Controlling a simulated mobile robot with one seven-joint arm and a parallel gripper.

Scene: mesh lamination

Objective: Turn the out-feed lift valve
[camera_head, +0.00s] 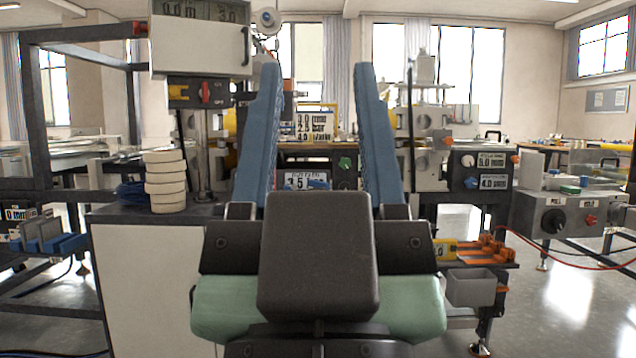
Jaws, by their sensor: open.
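My gripper (316,72) is in the middle of the view, its two long blue fingers spread wide apart with nothing between them. I cannot tell which control is the out-feed lift valve. A red switch (205,92) sits on a panel at upper left. My gripper appears apart from all of them.
A stack of cream tape rolls (165,181) stands on a dark-topped cabinet (140,216) at left. A grey bin (476,288) and orange-handled tools (482,252) are at lower right. A red hose (572,264) crosses the right side. Floor is open at far right.

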